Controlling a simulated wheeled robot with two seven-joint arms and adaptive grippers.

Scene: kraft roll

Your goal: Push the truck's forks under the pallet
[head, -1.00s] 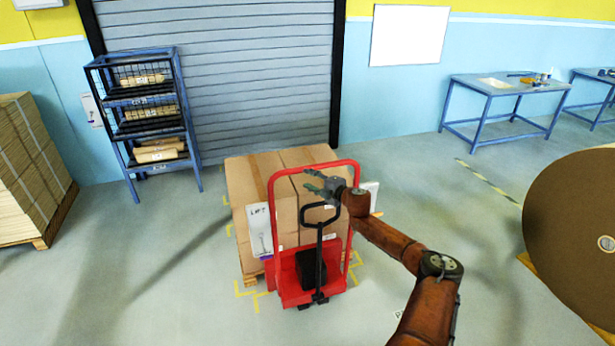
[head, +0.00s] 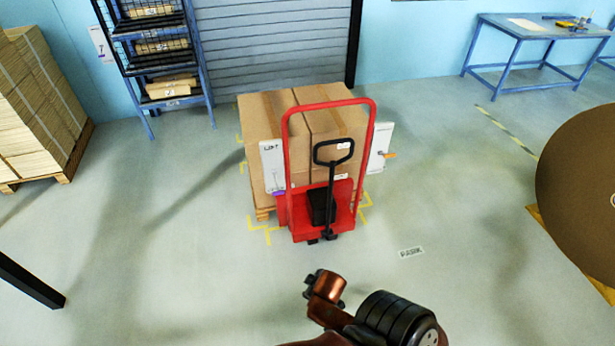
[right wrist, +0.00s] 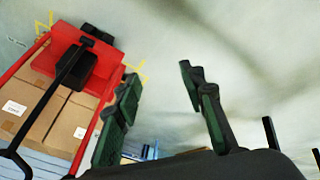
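The red pallet truck (head: 325,232) stands close against the near side of the pallet (head: 264,214), which carries cardboard boxes (head: 270,120). Its black handle (head: 333,150) is upright within the red hoop. The forks are hidden behind the truck's body and the load. A white LIFT panel (head: 272,165) is on the truck's left and another white panel (head: 380,146) on its right. My right gripper (right wrist: 160,90) is open and empty, with the truck (right wrist: 35,70) beside it at left. In the head view my right arm is at the bottom, apart from the truck. My left gripper is out of view.
A floor label reading PARK (head: 411,252) lies right of the truck. Yellow marks (head: 262,232) surround the pallet corners. A large brown roll (head: 580,180) is at right, a stack of sheets (head: 40,110) at left, a blue rack (head: 160,60) behind. The near floor is clear.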

